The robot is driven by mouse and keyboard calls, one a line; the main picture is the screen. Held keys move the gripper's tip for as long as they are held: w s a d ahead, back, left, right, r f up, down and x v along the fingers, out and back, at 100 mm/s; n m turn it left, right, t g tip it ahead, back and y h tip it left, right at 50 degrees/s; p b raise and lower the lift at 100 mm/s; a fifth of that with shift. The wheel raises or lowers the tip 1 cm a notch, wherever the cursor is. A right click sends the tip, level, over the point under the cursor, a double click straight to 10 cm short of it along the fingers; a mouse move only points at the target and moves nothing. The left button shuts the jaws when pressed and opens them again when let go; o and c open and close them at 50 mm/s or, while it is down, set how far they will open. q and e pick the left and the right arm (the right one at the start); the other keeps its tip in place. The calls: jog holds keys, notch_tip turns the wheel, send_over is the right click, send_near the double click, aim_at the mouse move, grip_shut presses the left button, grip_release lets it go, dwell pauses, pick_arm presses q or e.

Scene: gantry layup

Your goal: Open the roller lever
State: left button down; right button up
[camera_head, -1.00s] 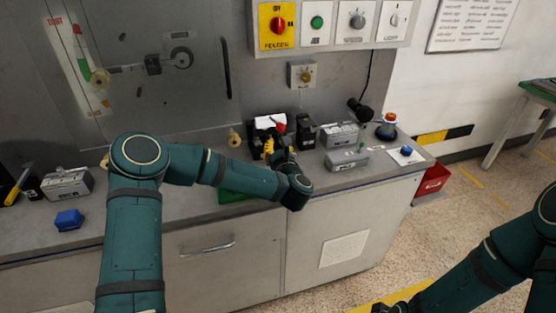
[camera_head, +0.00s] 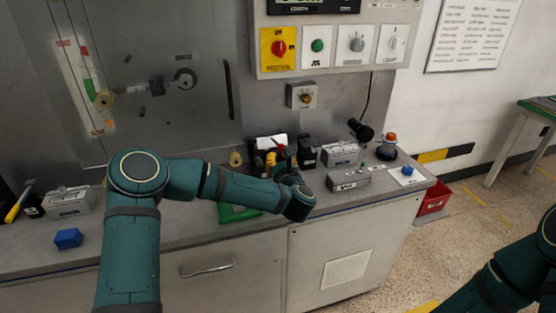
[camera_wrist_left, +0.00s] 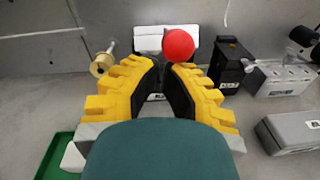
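The roller lever, a red ball knob (camera_wrist_left: 178,45) beside a white-topped black block (camera_wrist_left: 152,38), is at the back of the bench. In the head view the white top (camera_head: 271,142) shows, and the red ball is small and partly lost behind my gripper. My left gripper (camera_head: 270,160) is just in front of it. In the left wrist view its yellow fingers (camera_wrist_left: 163,72) stand apart with a gap between them. The ball appears just beyond the right fingertip; I cannot tell whether they touch. The lever's shaft is mostly hidden. My right gripper is out of view.
A brass knob (camera_wrist_left: 102,60) sticks out left of the fingers. A black box (camera_wrist_left: 229,68) and grey boxes (camera_wrist_left: 285,78) stand to the right. A green tray (camera_head: 238,213) lies below my left forearm. A control panel (camera_head: 333,45) hangs above the bench.

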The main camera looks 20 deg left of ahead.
pick_arm(q)
jog(key=shift+w+a+r+p, duration=0.1)
jog(key=shift+r+p, duration=0.4)
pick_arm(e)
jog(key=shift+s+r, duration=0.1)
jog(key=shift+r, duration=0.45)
pick_arm(q)
jog(key=w+a+r+g+h+p, duration=0.3)
jog(key=r+p, duration=0.6)
jog(key=p, duration=0.3)
jog(key=shift+w+a+g, duration=0.25)
jog(key=shift+w+g, duration=0.65)
jog(key=shift+w, duration=0.25)
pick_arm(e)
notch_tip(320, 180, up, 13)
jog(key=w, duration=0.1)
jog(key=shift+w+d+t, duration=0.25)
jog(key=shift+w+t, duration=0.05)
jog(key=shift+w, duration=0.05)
pick_arm(q)
jog(key=shift+r, duration=0.1)
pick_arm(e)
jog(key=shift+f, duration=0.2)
